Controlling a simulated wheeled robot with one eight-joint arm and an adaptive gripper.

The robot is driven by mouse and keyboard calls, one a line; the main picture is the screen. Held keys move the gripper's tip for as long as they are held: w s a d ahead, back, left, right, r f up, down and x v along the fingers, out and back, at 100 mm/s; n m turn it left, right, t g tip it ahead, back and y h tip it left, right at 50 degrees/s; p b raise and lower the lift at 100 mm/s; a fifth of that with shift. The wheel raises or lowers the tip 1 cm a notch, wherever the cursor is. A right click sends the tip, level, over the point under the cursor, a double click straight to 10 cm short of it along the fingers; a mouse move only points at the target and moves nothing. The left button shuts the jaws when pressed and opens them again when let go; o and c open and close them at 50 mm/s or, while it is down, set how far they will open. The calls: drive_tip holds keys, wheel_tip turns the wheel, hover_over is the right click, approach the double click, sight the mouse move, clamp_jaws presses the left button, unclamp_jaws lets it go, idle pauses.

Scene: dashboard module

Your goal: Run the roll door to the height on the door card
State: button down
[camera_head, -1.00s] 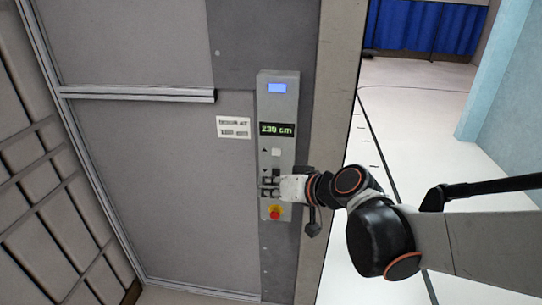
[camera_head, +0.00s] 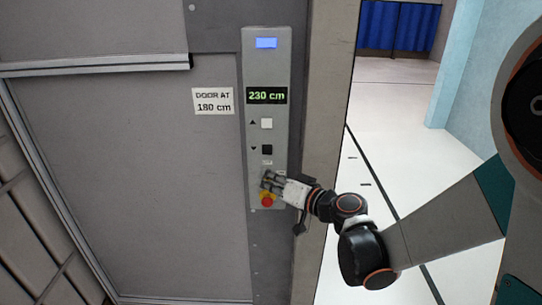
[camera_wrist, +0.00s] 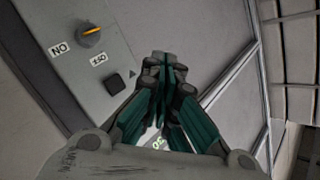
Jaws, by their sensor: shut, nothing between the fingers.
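The control panel (camera_head: 254,60) is a tall grey box beside the roll door (camera_head: 160,190). Its green display (camera_head: 267,96) reads 230 cm. A white button (camera_head: 267,124) has an up arrow, and a black button (camera_head: 267,150) below has a down arrow. The door card (camera_head: 212,101) reads "DOOR AT 180 cm". My gripper (camera_head: 266,181) is shut and empty in front of the lower panel, below the black button; contact cannot be told. In the wrist view, my gripper (camera_wrist: 165,62) is beside the black button (camera_wrist: 115,83) and a knob with an orange mark (camera_wrist: 90,37).
A metal rail (camera_head: 95,65) crosses the door. The grey post (camera_head: 325,130) stands right of the panel. Open pale floor and a blue curtain (camera_head: 398,25) lie farther right.

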sight(267, 150)
drive_tip(key=shift+w, duration=0.1)
idle(0.3)
drive_tip(key=shift+w+d, duration=0.15)
drive_tip(key=shift+w, duration=4.2)
drive_tip(key=shift+w, duration=0.1)
drive_tip(key=shift+w, duration=0.3)
